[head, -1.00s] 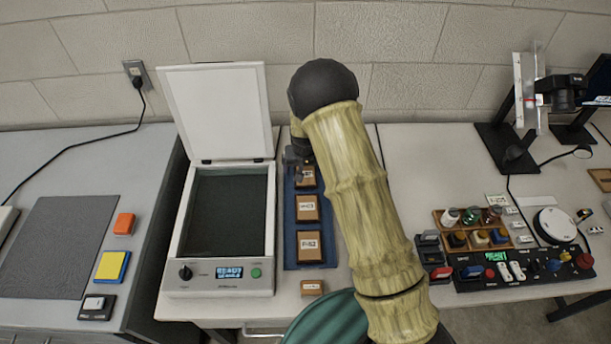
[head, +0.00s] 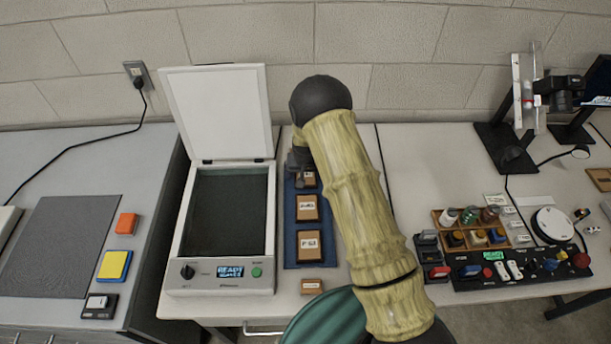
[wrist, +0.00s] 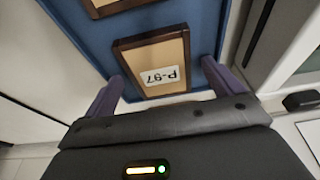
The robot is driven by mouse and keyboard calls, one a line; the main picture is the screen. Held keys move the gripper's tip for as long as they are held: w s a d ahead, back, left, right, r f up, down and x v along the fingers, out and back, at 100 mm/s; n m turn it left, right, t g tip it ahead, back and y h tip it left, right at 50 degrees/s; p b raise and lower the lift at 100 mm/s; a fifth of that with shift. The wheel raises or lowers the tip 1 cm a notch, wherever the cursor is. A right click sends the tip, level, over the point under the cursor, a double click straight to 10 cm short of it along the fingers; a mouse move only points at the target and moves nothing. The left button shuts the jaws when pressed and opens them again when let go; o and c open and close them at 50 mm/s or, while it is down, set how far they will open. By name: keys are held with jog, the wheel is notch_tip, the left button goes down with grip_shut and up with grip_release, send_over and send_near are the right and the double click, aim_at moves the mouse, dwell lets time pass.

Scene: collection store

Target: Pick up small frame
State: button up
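The small frame (wrist: 155,65), a brown-rimmed panel with a label that seems to read P-97, lies on the blue tray (wrist: 75,25) in the wrist view. My gripper (wrist: 163,78) is open, with one purple finger on each side of this frame. The fingers look apart from its sides; their height above the tray is hard to tell. In the head view the small frame (head: 310,179) is the farthest in the tray's row, partly hidden by my gripper (head: 298,163). Two larger frames, a middle one (head: 307,208) and a near one (head: 309,245), lie nearer in the tray.
An open-lidded scanner (head: 218,284) stands close left of the tray. A small labelled block (head: 311,286) lies in front of the tray. A control panel (head: 520,267) and a wooden rack of bottles (head: 440,216) stand to the right. The wall is close behind.

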aim_at(306, 176)
jog(key=c, duration=1)
notch_tip(306, 176, up, 10)
jog(key=shift+r+b, duration=0.1)
jog(key=shift+b, duration=0.65)
